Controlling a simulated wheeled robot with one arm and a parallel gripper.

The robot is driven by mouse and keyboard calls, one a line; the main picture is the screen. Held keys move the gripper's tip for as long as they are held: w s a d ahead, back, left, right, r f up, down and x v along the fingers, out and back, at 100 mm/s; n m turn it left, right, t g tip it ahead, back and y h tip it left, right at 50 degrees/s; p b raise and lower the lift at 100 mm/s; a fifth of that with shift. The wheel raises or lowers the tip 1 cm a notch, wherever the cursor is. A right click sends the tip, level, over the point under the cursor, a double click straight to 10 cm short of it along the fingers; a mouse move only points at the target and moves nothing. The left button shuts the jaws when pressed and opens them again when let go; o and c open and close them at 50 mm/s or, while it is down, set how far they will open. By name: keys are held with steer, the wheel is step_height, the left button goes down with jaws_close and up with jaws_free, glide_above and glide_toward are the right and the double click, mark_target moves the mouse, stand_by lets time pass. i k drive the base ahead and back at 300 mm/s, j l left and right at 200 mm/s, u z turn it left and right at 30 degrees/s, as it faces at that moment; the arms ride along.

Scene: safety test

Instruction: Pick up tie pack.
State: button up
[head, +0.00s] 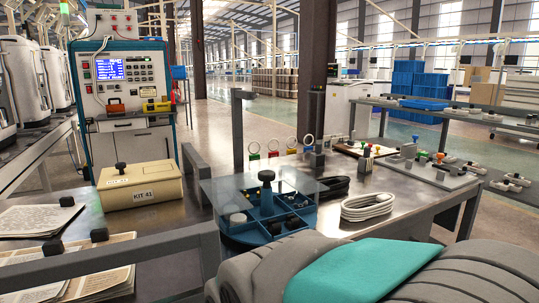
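No item is clearly readable as the tie pack. The closest matches are two looped bundles on the metal worktable (345,229). A white bundle (368,207) lies near its front middle. A black bundle (334,187) lies just behind and left of it, beside the clear lid of a round blue divided tray (240,232). I cannot tell which bundle, if either, is the tie pack. My gripper is not in view.
A beige KIT-41 box (140,186) and papers with black knobs (40,218) are at left. A dark upright post (238,130) and grey rails (110,254) stand near the tray. Small fittings (440,172) lie at right. A grey ribbed shape with teal fills the lower-right foreground.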

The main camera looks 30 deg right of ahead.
mark_target(366, 163)
steer(key=i+z, duration=0.15)
steer(key=z, duration=1.55)
